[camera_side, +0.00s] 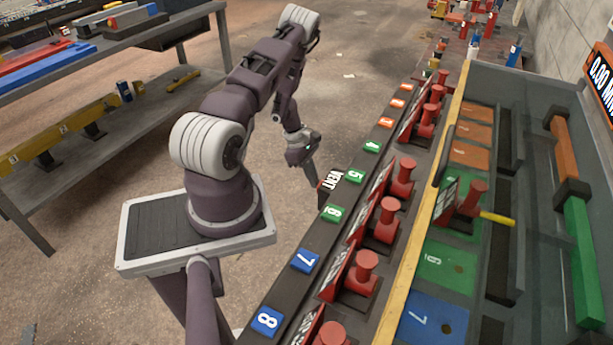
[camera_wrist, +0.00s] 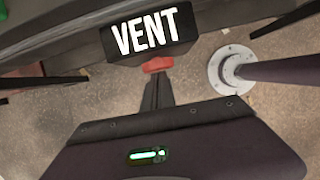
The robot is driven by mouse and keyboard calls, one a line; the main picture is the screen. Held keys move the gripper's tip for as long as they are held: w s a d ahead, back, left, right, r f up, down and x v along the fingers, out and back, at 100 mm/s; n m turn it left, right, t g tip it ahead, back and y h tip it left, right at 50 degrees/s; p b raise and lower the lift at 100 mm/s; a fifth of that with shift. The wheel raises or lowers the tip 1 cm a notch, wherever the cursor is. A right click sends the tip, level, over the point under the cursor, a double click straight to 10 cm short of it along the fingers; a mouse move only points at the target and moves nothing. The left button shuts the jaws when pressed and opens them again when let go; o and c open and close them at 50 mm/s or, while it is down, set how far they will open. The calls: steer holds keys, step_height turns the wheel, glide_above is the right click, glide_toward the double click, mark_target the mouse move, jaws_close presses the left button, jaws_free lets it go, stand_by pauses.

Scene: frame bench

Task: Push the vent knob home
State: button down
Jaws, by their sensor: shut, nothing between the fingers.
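The black VENT plate (camera_wrist: 146,36) with white letters is at the top of the wrist view. It also shows in the side view (camera_side: 332,181), on the near edge of the long dark rail. A small red part, seemingly the vent knob (camera_wrist: 157,64), sticks out below the plate. My gripper (camera_wrist: 157,78) is shut and empty, with its fingertips right at the red part. I cannot tell whether they touch it. In the side view my gripper (camera_side: 317,194) points down beside the VENT plate. The knob is mostly hidden there, so its depth is unclear.
Numbered tags, such as the blue 7 (camera_side: 305,260) and green 6 (camera_side: 333,213), line the rail on both sides of the plate. Red posts (camera_side: 388,220) stand behind them. A grey case (camera_side: 520,120) lies beyond. Open floor (camera_side: 240,300) lies on the near side of the rail.

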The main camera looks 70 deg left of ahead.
steer(key=shift+w+d, duration=0.15)
steer(key=shift+d, duration=0.1)
steer(key=s+a+r, duration=0.5)
steer(key=a+r, duration=0.1)
steer(key=r, duration=0.3)
steer(key=shift+s, duration=0.35)
steer(key=shift+r, duration=0.1)
